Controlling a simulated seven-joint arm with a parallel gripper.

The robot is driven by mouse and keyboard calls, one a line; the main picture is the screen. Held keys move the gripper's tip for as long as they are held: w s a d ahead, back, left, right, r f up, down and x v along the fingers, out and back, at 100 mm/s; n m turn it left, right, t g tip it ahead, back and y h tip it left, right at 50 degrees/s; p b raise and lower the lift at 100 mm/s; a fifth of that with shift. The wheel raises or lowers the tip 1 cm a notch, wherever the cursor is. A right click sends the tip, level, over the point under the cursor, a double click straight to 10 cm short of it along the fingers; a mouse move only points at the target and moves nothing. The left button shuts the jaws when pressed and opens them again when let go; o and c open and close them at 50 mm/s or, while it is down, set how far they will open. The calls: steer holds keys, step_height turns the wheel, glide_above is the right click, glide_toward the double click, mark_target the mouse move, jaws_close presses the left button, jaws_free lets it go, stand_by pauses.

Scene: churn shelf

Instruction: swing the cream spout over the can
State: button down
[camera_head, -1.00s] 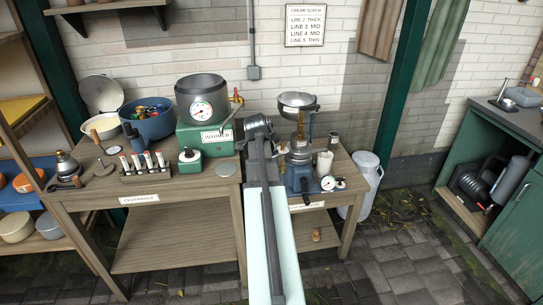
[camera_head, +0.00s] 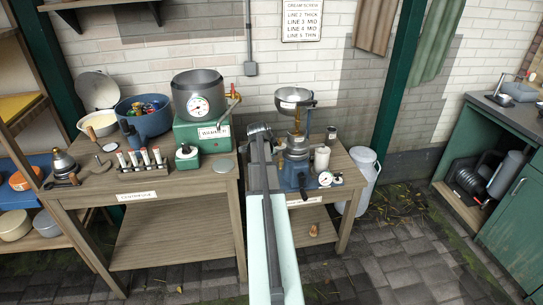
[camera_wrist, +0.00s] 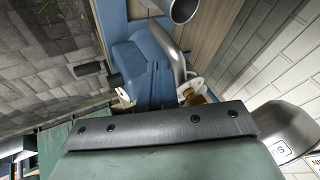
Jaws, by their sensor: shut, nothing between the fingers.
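The cream separator (camera_head: 295,150) stands on the right-hand bench, with a steel bowl (camera_head: 295,98) on top and a blue base. In the wrist view its blue body (camera_wrist: 137,62) shows with a curved silver tube (camera_wrist: 177,62), which looks like a spout. I cannot tell which way the spout points in the head view. A small pale can (camera_head: 322,158) stands just right of the separator. My gripper (camera_head: 259,132) is shut and empty, just left of the separator. I cannot tell whether it touches it. My arm and gripper body hide part of the separator's left side.
A warmer (camera_head: 203,134) with a gauged pot stands left of my gripper. A rack of tubes (camera_head: 140,165) is farther left. A dial gauge (camera_head: 326,179) lies at the right bench front. A large white can (camera_head: 364,172) stands on the floor beside the bench.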

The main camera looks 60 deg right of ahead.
steer(key=shift+w+d, duration=0.15)
steer(key=shift+w, duration=0.15)
steer(key=w, duration=0.1)
steer(key=w+d, duration=0.1)
steer(key=w, duration=0.1)
steer(key=shift+w+d, duration=0.25)
steer(key=shift+d, duration=0.05)
